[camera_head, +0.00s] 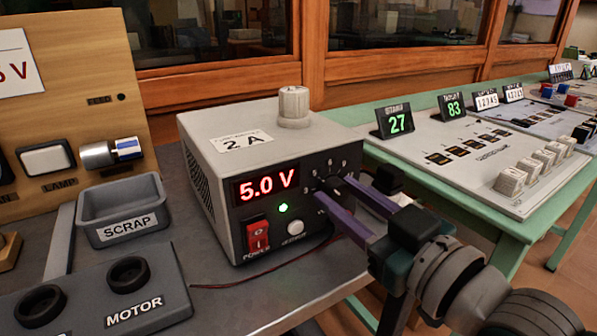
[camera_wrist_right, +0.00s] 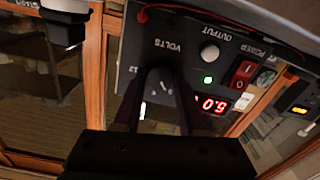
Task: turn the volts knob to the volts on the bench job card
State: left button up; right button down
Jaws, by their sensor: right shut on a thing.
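The grey power supply (camera_head: 217,210) stands on the bench, and its red display (camera_head: 265,186) reads 5.0 V. The volts knob (camera_head: 334,184) is on its front, right of the display, with dial marks around it. My right gripper (camera_head: 332,197) is shut on the knob and partly hides it. In the right wrist view the same gripper (camera_wrist_right: 160,85) reaches to the panel below the VOLTS lettering, and the upside-down display (camera_wrist_right: 213,105) shows 5.0. A white card (camera_head: 16,62) at upper left ends in "5 V"; its left part is cut off. My left gripper is not in view.
The red power switch (camera_head: 257,237), a lit green lamp (camera_head: 283,208) and a white output button (camera_head: 294,242) are close to the right fingers. A scrap tray (camera_head: 124,208) and a motor box (camera_head: 158,284) stand at left. A green table (camera_head: 413,170) with panels is behind at right.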

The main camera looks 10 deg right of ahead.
jog(key=shift+c, duration=2.3)
grip_release()
jog(key=shift+s, duration=0.15)
jog(key=shift+s+d, duration=0.15)
jog(key=shift+s, duration=0.2)
jog(key=p+v, duration=0.1)
jog(key=v, duration=0.8)
jog(key=shift+p, duration=0.4)
